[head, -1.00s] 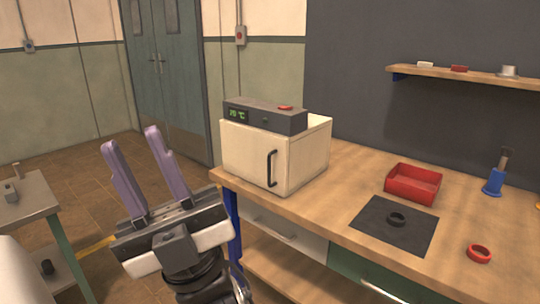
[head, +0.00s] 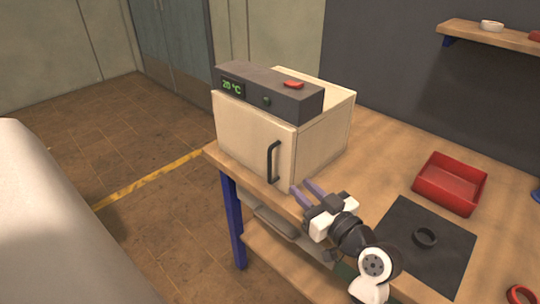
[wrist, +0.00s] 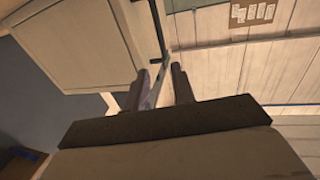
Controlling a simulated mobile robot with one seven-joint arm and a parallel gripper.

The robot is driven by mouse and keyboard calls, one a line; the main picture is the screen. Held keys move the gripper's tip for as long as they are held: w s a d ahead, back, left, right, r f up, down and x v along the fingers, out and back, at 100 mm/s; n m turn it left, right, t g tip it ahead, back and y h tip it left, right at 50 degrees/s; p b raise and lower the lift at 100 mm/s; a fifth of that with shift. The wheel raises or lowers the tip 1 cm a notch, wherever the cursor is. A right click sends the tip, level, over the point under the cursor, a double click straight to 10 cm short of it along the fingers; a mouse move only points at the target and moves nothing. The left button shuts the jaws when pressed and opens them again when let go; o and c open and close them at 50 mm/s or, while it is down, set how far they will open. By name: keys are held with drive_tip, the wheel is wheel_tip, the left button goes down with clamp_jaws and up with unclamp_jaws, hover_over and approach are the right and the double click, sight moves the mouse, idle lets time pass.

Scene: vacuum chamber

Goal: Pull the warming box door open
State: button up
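The warming box (head: 325,135) is a cream box with a dark control panel on top, standing at the bench's left end. Its door (head: 240,135) faces front and looks shut. A black vertical bar handle (head: 273,162) is on the door's right side. My gripper (head: 303,187) is to the lower right of the handle, apart from it, with its purple fingers pointing towards the box. In the wrist view the fingers (wrist: 161,78) are apart with nothing between them. The dark handle (wrist: 158,30) shows beyond their tips there, roughly in line with the gap.
A shelf (head: 490,36) hangs at the back right. Open floor (head: 130,140) lies left of the bench.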

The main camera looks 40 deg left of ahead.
sight(271, 161)
drive_tip(key=p+x, duration=0.2)
drive_tip(key=x, duration=0.4)
drive_tip(key=p+x, duration=0.2)
drive_tip(key=x, duration=0.4)
drive_tip(key=shift+s+a, duration=0.2)
drive_tip(key=shift+w+a+f, duration=0.1)
drive_tip(key=shift+w+a, duration=0.15)
drive_tip(key=shift+a, duration=0.4)
drive_tip(key=shift+c, duration=0.5)
clamp_jaws()
